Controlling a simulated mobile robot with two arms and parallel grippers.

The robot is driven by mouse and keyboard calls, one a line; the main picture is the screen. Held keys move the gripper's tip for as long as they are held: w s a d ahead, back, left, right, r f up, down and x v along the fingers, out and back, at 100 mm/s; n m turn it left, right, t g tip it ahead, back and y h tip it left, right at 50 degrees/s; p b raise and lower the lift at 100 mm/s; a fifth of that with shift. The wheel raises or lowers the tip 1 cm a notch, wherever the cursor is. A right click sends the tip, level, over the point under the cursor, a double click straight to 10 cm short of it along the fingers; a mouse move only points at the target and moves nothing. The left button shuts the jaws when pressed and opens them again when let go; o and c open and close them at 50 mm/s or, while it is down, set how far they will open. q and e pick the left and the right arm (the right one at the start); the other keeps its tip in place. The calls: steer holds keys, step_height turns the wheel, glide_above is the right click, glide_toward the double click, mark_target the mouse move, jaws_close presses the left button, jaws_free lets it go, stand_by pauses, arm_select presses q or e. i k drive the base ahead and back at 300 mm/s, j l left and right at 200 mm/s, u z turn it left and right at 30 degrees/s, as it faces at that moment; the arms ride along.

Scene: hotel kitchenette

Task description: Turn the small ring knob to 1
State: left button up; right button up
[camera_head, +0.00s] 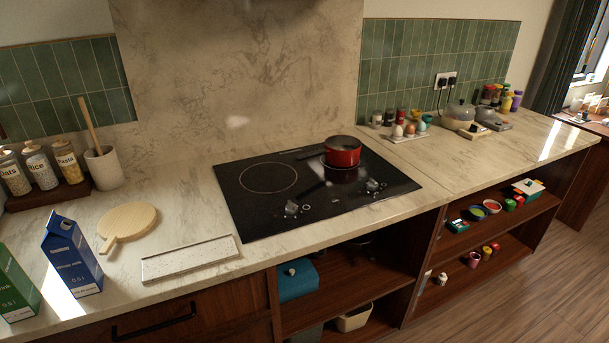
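A black cooktop (315,202) is set into the marble counter. A ring outline (268,177) marks its left zone, and a red pot (342,151) stands at its back right. A knob (291,208) is at the front left of the cooktop, and another knob (372,185) is at the front right. Small marks lie around both knobs, but they are too small to read. I cannot tell which knob belongs to the small ring, or how either is set. Neither of my grippers is in view.
A white speckled tray (190,260), a round wooden board (130,221) and a blue milk carton (72,254) stand left of the cooktop. An egg holder (405,134) stands behind it to the right. Open shelves (345,280) lie below.

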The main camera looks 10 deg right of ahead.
mark_target(372, 185)
steer(key=i, duration=0.25)
steer(key=i+z, duration=0.3)
steer(key=z, duration=0.15)
steer(key=i+j+z, duration=0.15)
steer(key=z, duration=0.3)
steer(key=i, duration=0.15)
